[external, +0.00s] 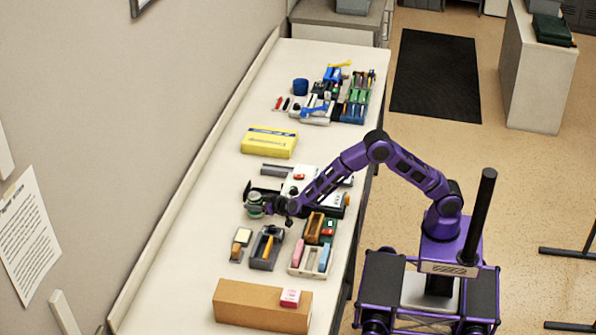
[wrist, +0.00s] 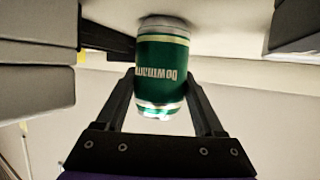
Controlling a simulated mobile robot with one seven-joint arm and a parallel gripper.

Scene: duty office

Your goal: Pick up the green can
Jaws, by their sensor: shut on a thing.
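The green can (wrist: 162,75) has pale bands and white lettering, which reads upside down in the wrist view. My gripper (wrist: 160,95) has one dark finger on each side of the can and is shut on it. In the external view the can (external: 254,205) is small, at the end of my purple arm, over the left part of the long counter. My gripper (external: 268,205) reaches it from the right. Whether the can touches the counter cannot be told.
Near the can on the counter (external: 190,265) are a dark tray (external: 267,247) and a pale tray (external: 296,268) with small items. A cardboard box (external: 262,306) lies toward the front, a yellow box (external: 269,142) farther back. Tools crowd the far end.

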